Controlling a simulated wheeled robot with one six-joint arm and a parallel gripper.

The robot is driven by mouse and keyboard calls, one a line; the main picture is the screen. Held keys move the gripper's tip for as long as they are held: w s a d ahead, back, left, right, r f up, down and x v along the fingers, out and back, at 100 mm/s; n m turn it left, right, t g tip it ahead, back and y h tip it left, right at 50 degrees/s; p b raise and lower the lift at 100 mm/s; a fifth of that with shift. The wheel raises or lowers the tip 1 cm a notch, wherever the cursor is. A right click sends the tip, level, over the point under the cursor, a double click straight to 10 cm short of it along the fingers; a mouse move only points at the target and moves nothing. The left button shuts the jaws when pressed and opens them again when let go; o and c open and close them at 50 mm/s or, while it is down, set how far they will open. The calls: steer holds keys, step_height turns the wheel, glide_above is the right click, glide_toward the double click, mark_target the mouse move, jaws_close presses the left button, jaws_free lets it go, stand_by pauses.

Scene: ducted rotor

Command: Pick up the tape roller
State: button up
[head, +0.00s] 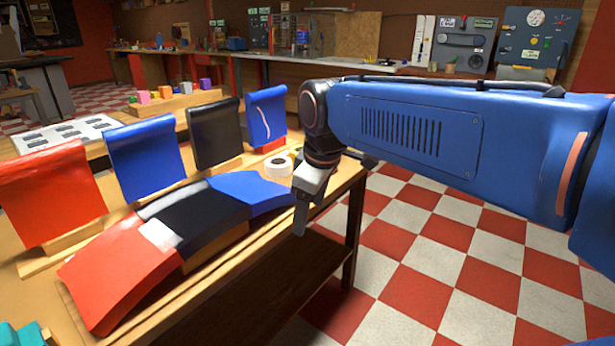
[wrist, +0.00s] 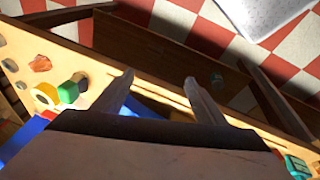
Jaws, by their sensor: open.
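The likely tape roller is a white roll with a dark centre (head: 279,167). In the head view it stands on the wooden table, just behind and left of my gripper (head: 301,212). My gripper points down near the table's right edge, apart from the roll. In the wrist view my gripper (wrist: 158,82) has its two fingers spread with nothing between them. A yellow ring with a pale centre (wrist: 45,94) lies left of the fingers there; I cannot tell whether it is the same roll.
A curved row of red, black and blue panels (head: 88,270) lies on the table (head: 345,185) left of my gripper. Upright panels (head: 214,133) stand behind it. In the wrist view a green block (wrist: 68,92) touches the yellow ring. Tiled floor (head: 440,250) lies right of the table.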

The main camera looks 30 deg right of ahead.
steer(key=w+d+r+n+g, duration=0.2)
steer(key=w+d+r+n, duration=0.3)
steer(key=w+d+n, duration=0.45)
steer(key=w+d+r+n+g, duration=0.1)
steer(key=w+d+r+n, duration=0.4)
steer(key=w, duration=0.7)
steer(key=shift+n, duration=0.55)
steer(key=f, duration=0.7)
steer(key=a+f, duration=0.1)
steer(key=f, duration=0.2)
steer(key=shift+f, duration=0.4)
steer(key=shift+w+a+f, duration=0.1)
steer(key=shift+f, duration=1.25)
steer(key=shift+w+a+f, duration=0.1)
steer(key=shift+f, duration=1.25)
steer(key=c, duration=1.3)
step_height(320, 180, up, 10)
steer(key=shift+r, duration=0.1)
steer(key=shift+o, duration=1.4)
